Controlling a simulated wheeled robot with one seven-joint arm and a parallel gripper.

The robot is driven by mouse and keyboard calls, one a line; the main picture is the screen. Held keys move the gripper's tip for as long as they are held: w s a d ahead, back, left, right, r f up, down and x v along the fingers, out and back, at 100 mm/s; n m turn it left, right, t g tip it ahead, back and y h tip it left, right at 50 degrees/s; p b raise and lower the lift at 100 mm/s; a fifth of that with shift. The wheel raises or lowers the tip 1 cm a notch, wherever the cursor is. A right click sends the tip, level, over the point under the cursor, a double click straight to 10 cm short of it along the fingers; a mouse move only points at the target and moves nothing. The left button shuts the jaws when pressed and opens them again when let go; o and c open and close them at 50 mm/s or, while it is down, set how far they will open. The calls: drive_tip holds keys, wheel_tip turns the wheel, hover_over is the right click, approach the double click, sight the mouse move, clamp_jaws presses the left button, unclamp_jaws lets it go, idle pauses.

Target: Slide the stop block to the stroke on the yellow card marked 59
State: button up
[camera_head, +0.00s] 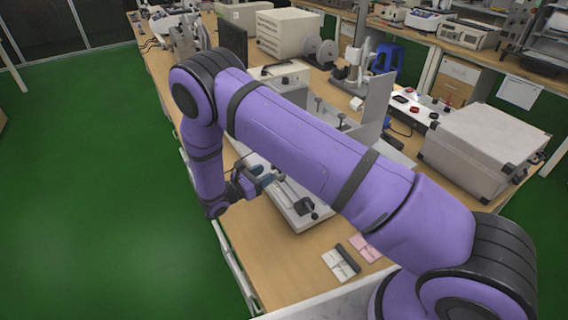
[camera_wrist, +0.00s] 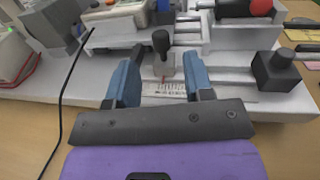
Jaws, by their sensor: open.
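My gripper (camera_wrist: 163,80) is open, with its two blue fingers apart on either side of a small grey block with an upright black knob (camera_wrist: 161,43), which looks like the stop block. Contact between fingers and block cannot be told. A red pointer line shows at the block's lower edge, over a white scale strip (camera_wrist: 152,88) with dark strokes. In the head view my gripper (camera_head: 262,173) is at the left side of the grey fixture (camera_head: 297,217). A yellowish card (camera_wrist: 300,34) shows partly at the right edge of the wrist view; its marking is unreadable.
A black block with a knob (camera_wrist: 275,71) stands at the fixture's right end. A dark cable (camera_wrist: 62,100) runs at the left. A pink card (camera_head: 366,247) and a pale card (camera_head: 340,264) lie near the table's front. A silver case (camera_head: 480,150) stands at right.

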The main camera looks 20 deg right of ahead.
drive_tip(key=x, duration=0.9)
